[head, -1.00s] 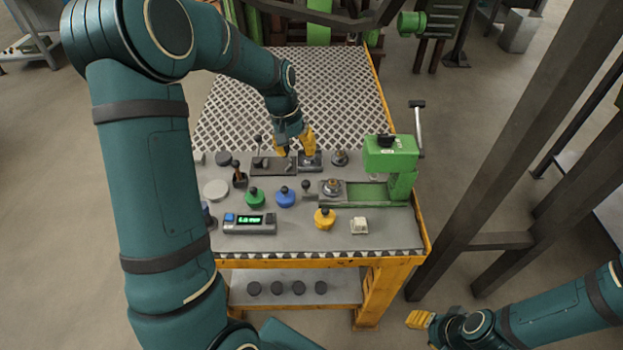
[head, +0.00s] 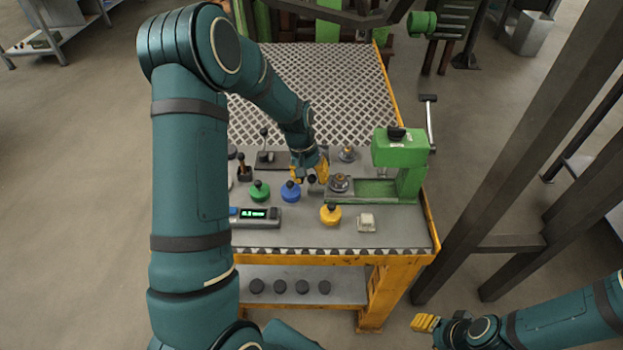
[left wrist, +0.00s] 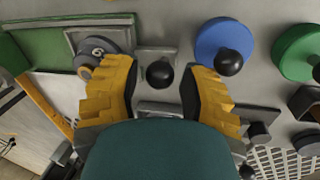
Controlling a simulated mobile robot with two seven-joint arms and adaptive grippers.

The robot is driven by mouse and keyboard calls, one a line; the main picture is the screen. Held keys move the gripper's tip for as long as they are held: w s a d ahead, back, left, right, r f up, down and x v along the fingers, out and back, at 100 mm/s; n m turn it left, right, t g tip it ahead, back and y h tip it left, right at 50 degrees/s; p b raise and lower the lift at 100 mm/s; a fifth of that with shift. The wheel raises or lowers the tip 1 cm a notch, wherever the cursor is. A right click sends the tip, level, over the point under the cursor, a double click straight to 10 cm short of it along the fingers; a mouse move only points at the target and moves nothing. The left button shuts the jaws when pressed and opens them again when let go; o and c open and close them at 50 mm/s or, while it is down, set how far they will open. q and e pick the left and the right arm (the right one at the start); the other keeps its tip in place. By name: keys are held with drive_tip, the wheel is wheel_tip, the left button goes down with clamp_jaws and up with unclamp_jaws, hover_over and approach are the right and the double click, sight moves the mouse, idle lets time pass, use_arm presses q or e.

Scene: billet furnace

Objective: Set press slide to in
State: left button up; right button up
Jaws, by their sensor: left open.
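The green press (head: 397,150) stands at the right of the workbench, with its green bed reaching left. The slide with a round metal piece (head: 340,183) sits at the left end of the bed, clear of the press head; that piece also shows in the left wrist view (left wrist: 92,52). The slide's black ball knob (left wrist: 160,74) lies between the fingers of my left gripper (left wrist: 160,92), which is open around it with gaps on both sides. In the head view my left gripper (head: 312,177) partly hides the knob. My right gripper (head: 425,322) is away at the lower right, its opening unclear.
A blue knobbed piece (head: 290,191) and a green one (head: 259,191) stand just left of my left gripper. A yellow one (head: 330,214), a white block (head: 367,223) and a digital display (head: 255,213) are in front. A dark post stands right of the bench.

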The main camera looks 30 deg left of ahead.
sight(352, 185)
use_arm(q)
drive_tip(key=shift+f, duration=0.2)
clamp_jaws()
drive_tip(key=w+d, duration=0.2)
drive_tip(key=d, duration=0.1)
drive_tip(key=w+d, duration=0.1)
drive_tip(key=d, duration=0.2)
drive_tip(key=w+d+p, duration=0.1)
drive_tip(key=w+d, duration=0.1)
drive_tip(key=d, duration=0.1)
drive_tip(key=shift+w, duration=0.3)
drive_tip(key=shift+w+d, duration=0.15)
drive_tip(key=shift+d, duration=0.2)
drive_tip(key=shift+c, duration=1)
unclamp_jaws()
drive_tip(key=shift+d, duration=0.1)
drive_tip(key=shift+o, duration=1)
drive_tip(key=shift+w, duration=0.1)
